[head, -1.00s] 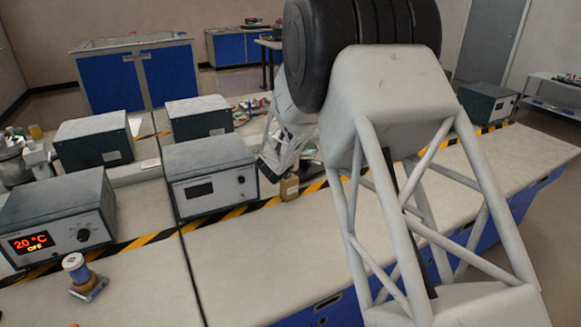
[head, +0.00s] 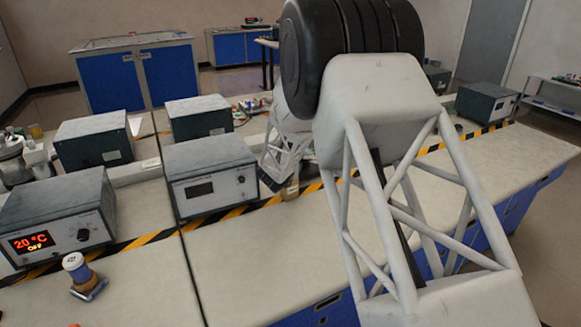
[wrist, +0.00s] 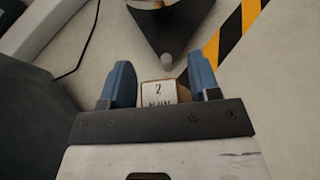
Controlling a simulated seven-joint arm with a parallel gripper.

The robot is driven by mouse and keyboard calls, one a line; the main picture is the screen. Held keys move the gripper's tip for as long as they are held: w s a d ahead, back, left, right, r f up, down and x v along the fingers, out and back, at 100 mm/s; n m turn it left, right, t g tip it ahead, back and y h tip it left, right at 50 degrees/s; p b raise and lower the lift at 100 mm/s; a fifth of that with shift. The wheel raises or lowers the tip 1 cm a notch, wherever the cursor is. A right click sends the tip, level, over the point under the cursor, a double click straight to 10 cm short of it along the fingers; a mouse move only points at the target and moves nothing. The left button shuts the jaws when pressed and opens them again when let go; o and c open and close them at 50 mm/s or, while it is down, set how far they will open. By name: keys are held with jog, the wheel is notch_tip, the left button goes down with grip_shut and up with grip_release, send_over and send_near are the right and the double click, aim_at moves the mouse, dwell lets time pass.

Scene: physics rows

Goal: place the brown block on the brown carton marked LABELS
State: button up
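A small brown box-shaped thing (wrist: 158,92) with a white face bearing a "2" and unclear marks sits between the fingertips in the wrist view. I cannot tell if it is the brown block or a carton. My gripper (wrist: 161,84) has its two blue fingers apart, with small gaps on both sides of this thing. In the head view a small brown thing (head: 291,191) stands on the bench by the striped tape, partly hidden by my gripper (head: 271,180). No lettering LABELS is readable in either view.
A grey instrument box (head: 208,180) stands just left of my gripper. A dark cone-like thing (wrist: 168,35) is just ahead.

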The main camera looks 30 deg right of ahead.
jog(key=shift+r, duration=0.15)
jog(key=shift+s+a+r, duration=0.3)
jog(key=shift+s+a, duration=0.1)
jog(key=shift+a, duration=0.05)
jog(key=v, duration=1)
jog(key=shift+s+a, duration=0.2)
jog(key=shift+r, duration=0.1)
dwell(0.5)
